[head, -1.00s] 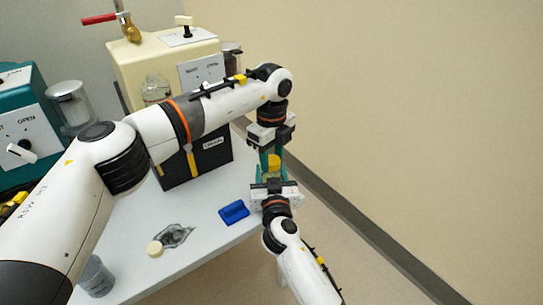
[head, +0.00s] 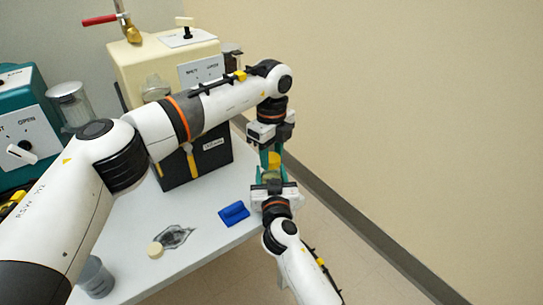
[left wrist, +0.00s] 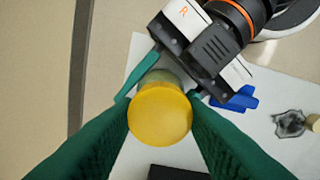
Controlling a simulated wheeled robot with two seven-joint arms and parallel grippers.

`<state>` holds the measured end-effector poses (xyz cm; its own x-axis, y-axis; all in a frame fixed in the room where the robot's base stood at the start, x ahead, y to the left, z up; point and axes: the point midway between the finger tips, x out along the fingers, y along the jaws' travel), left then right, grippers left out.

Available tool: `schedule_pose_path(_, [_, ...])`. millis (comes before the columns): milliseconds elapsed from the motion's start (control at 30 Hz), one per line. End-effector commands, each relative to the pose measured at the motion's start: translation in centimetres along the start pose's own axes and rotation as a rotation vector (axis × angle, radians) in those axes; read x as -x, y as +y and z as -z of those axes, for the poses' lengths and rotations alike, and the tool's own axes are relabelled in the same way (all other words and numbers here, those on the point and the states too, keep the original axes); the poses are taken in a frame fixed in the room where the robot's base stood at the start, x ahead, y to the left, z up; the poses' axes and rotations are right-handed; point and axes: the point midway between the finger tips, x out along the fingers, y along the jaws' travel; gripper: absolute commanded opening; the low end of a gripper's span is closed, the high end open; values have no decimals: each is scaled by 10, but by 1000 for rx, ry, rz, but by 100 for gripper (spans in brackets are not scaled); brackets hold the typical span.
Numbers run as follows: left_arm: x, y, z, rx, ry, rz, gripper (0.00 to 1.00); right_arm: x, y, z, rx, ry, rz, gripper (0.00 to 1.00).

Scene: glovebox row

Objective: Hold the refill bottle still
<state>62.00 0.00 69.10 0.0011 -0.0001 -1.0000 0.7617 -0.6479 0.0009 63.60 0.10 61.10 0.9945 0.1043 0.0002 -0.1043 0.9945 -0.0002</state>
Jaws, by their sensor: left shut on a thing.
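The refill bottle (head: 274,161) has a yellow cap and stands upright in the air between my two grippers, near the right end of the white table. In the left wrist view its yellow cap (left wrist: 160,113) is seen from above, with a little of the paler body behind it. My left gripper (head: 270,152) points down and is shut on the bottle, its green fingers at both sides of the cap. My right gripper (head: 272,180) comes from below, with its fingers on either side of the bottle's body. Whether they press on it is hidden.
A grey cup (head: 95,278) stands front left. A cream machine (head: 150,62), a black box (head: 215,152) and a teal machine (head: 22,95) stand behind. Open floor lies right.

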Motion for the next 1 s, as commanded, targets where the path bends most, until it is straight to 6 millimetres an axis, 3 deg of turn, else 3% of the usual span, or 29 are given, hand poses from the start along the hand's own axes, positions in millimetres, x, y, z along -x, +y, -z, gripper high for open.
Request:
schedule_pose_path(733, [15, 0, 0, 0, 0, -1, 10, 0, 0, 1, 0, 2, 1, 0])
schedule_pose_path(1000, [45, 0, 0, 0, 1, -2, 10, 0, 0, 1, 0, 2, 1, 0])
